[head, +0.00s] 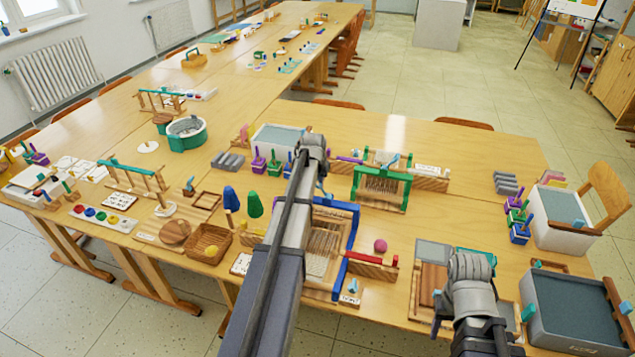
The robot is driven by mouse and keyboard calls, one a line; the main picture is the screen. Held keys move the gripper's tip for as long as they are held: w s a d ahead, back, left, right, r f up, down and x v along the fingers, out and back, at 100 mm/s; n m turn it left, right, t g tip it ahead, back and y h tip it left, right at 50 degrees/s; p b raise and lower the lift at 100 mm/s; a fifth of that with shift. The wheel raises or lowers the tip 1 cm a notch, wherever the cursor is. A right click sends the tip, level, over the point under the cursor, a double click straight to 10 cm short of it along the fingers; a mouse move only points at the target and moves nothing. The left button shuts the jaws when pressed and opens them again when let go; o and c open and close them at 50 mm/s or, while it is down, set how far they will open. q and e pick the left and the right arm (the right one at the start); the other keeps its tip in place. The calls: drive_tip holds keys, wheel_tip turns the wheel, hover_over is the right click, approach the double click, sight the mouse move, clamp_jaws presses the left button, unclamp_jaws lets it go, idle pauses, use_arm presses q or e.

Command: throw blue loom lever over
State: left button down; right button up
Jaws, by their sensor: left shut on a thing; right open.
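The blue loom (352,240), a blue frame strung with pale threads, stands at the front of the table, partly hidden behind my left arm. Its light-blue lever (325,194) shows as a small piece at the loom's far edge. My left gripper (322,184) is over that edge and shut on the lever; the wrist hides most of the grip. My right gripper (437,318) is open over the wooden board with a grey panel (431,252), right of the loom.
A green loom (405,190) stands just behind the blue one. A red-topped wooden block (372,265) and a pink ball (380,246) are on the blue loom's right. Grey bins (570,310) stand at the right.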

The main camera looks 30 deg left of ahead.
use_arm(q)
drive_tip(key=shift+d+r, duration=0.1)
drive_tip(key=shift+d, duration=0.05)
drive_tip(key=shift+w+d+r+m+g+y+b, duration=0.35)
drive_tip(key=shift+d+y+b, duration=0.55)
drive_tip(key=shift+y+b, duration=0.85)
drive_tip(key=shift+w+d+r+m+g+y+b, duration=0.15)
drive_tip(key=shift+d+m+y+b, duration=0.65)
drive_tip(key=shift+y+b, duration=1)
drive_tip(key=shift+w+d+r+m+g+y+b, duration=0.15)
drive_tip(key=shift+d+m+g+y+b, duration=0.15)
drive_tip(key=shift+d+y+b, duration=1.35)
drive_tip(key=shift+a+y, duration=0.5)
drive_tip(key=shift+a, duration=0.1)
drive_tip(key=c, duration=0.8)
unclamp_jaws()
drive_tip(key=shift+c, duration=0.2)
